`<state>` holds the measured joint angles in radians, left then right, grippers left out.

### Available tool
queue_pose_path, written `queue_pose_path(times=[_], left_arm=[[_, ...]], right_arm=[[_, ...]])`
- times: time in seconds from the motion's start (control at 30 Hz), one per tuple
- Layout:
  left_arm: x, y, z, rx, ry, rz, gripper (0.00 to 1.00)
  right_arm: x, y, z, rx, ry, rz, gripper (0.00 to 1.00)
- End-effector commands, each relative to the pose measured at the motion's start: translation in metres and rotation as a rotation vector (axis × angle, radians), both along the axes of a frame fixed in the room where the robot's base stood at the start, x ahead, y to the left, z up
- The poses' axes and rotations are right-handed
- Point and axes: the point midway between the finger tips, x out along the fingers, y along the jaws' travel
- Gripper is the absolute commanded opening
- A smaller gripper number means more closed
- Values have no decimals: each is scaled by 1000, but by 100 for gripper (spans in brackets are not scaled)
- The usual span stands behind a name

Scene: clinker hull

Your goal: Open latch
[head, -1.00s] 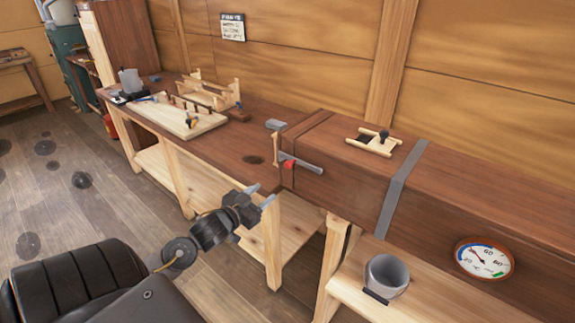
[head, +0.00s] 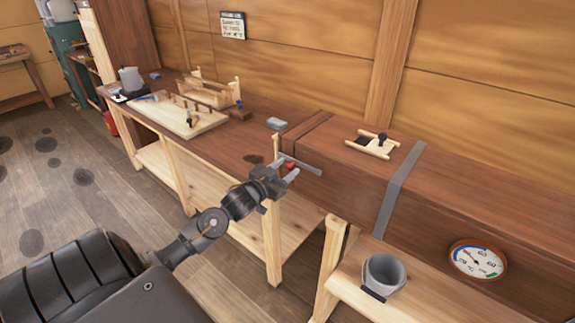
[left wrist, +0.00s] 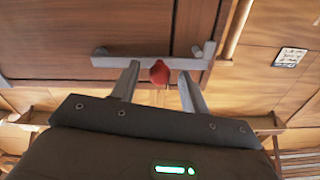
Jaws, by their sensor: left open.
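The latch is a grey bar (head: 308,168) across the end door of the long brown wooden box, with a red grip (head: 290,165) on it. In the left wrist view the bar (left wrist: 145,62) runs across the dark door, and the red grip (left wrist: 159,74) appears between my two fingertips. My left gripper (head: 286,173) is open at the box end, its fingers pointing at the bar on either side of the red grip. I cannot tell whether the fingers touch it. My right gripper is in no view.
The long brown box (head: 345,150) has a grey strap, a small wooden slide on top and a round gauge (head: 477,260). A grey bucket (head: 384,272) stands on the shelf below. The workbench (head: 180,125) holds wooden parts.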

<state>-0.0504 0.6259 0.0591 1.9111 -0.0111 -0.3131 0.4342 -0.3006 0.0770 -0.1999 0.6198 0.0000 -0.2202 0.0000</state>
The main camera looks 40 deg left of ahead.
Motion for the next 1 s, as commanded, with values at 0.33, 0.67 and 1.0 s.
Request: queue_pose_path(times=[0.33,0.67,1.0], left_arm=[[12,-1,0,0,0,-2,45],[12,-1,0,0,0,-2,15],[12,-1,0,2,0,-3,0]], right_arm=[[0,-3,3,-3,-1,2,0],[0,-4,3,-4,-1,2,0],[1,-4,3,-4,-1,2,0]])
